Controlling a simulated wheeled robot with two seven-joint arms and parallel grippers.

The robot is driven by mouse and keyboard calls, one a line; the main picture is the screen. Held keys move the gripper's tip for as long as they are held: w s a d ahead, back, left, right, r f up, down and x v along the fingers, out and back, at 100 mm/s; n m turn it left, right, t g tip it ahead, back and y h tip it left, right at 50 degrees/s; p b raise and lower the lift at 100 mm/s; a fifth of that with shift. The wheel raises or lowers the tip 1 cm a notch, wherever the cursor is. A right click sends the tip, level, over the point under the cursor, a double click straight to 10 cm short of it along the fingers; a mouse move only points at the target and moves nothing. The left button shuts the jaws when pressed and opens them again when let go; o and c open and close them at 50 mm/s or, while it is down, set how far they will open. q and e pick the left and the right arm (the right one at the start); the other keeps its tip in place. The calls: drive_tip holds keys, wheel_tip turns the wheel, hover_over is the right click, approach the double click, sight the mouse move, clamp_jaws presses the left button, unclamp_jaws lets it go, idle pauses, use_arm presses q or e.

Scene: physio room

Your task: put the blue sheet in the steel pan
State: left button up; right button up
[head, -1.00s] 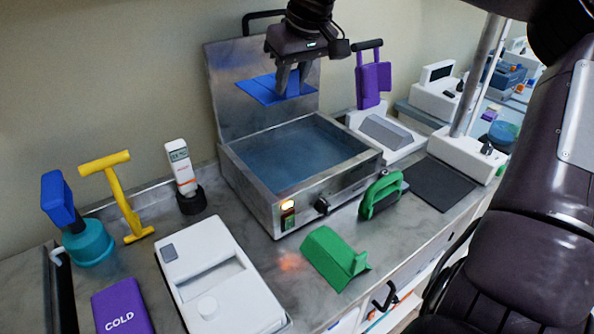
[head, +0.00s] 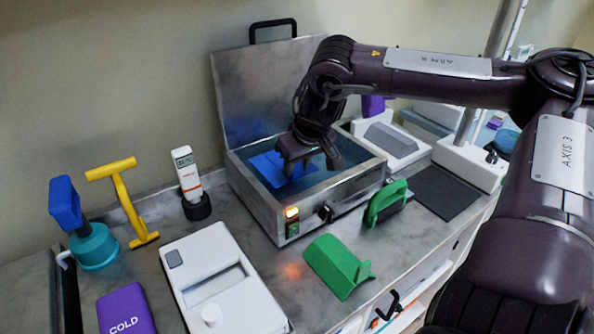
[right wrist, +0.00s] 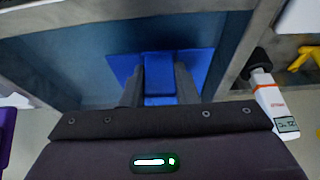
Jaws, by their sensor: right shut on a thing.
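The blue sheet (head: 268,168) is inside the opening of the steel pan (head: 258,205), near its left part, at about the level of the water. My right gripper (head: 309,172) is over the pan, pointing down, and is shut on the sheet. In the right wrist view the sheet (right wrist: 196,62) lies flat between and around the fingertips (right wrist: 160,82), with the pan's wall (right wrist: 243,45) beside it. I cannot tell whether the sheet touches the water or the pan floor. My left gripper is not in view.
The pan's raised lid (head: 262,80) stands at the back. A green scoop-like thing (head: 338,265) and a green-handled block (head: 386,203) are in front of the pan. A white device (head: 222,285), a thermometer (head: 186,172) and a yellow tool (head: 130,205) are to the left.

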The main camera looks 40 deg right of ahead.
sight(299, 173)
wheel_tip(299, 173, down, 2)
drive_tip(key=shift+f, duration=0.15)
drive_tip(key=shift+f+b, duration=0.5)
drive_tip(key=shift+f, duration=0.05)
drive_tip(key=o, duration=1)
